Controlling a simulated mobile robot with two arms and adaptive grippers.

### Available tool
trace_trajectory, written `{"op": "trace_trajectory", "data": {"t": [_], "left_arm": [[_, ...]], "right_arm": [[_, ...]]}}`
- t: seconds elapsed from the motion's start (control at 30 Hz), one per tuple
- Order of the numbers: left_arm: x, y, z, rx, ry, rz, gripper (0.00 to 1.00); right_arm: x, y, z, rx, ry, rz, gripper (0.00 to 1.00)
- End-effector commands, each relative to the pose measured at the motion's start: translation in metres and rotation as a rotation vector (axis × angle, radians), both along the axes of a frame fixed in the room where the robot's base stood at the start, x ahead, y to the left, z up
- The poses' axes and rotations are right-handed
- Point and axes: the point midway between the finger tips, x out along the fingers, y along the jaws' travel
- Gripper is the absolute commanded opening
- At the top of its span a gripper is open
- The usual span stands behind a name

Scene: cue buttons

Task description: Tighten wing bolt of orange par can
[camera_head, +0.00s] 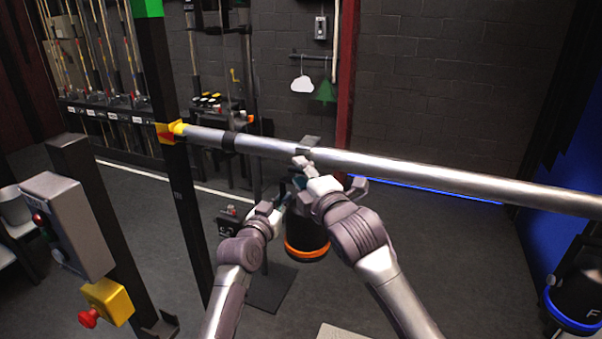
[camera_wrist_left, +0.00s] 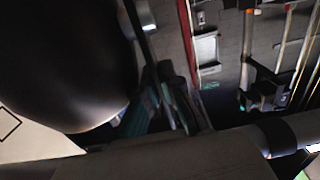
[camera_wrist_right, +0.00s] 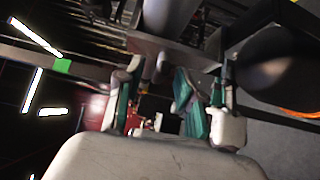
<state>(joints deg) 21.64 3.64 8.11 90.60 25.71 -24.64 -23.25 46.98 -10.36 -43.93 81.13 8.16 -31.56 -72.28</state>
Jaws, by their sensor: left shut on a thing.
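The orange par can (camera_head: 307,250) is a black lamp body with an orange ring. It hangs below the silver pipe (camera_head: 430,177), partly behind my right forearm. Its dark body fills the upper left of the left wrist view (camera_wrist_left: 65,60). My left gripper (camera_head: 284,197) is shut at the can's left side; the exact part held is hidden. My right gripper (camera_head: 303,164) is at the clamp (camera_head: 308,143) just under the pipe. In the right wrist view its teal-padded fingers (camera_wrist_right: 155,105) stand apart, with a small grey stub (camera_wrist_right: 161,66) beyond the gap. I cannot make out the wing bolt clearly.
The pipe crosses from a black post (camera_head: 188,215) to the right edge. A grey control box (camera_head: 68,225) and a yellow box with a red button (camera_head: 105,303) stand at left. Another black lamp (camera_head: 575,305) is at lower right. Open floor lies right of my arms.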

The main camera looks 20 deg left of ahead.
Motion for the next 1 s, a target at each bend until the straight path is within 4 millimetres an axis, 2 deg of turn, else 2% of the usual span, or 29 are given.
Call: {"op": "trace_trajectory", "data": {"t": [0.4,0.6,0.63,0.87,1.0], "left_arm": [[0.0,0.0002,-0.0006,0.0,0.001,0.0,0.0],[0.0,0.0002,-0.0006,0.0,0.001,0.0,0.0],[0.0,0.0002,-0.0006,0.0,0.001,0.0,0.0],[0.0,0.0002,-0.0006,0.0,0.001,0.0,0.0],[0.0,0.0002,-0.0006,0.0,0.001,0.0,0.0]], "right_arm": [[0.0051,0.0047,-0.0003,0.0,0.0,0.0,0.36],[0.0051,0.0046,-0.0004,-0.001,0.001,-0.001,0.03],[0.0051,0.0046,-0.0004,-0.001,0.001,-0.001,0.0],[0.0051,0.0047,-0.0013,0.015,0.002,-0.001,0.0],[0.005,0.0052,-0.0034,0.12,0.001,-0.002,0.0]]}}
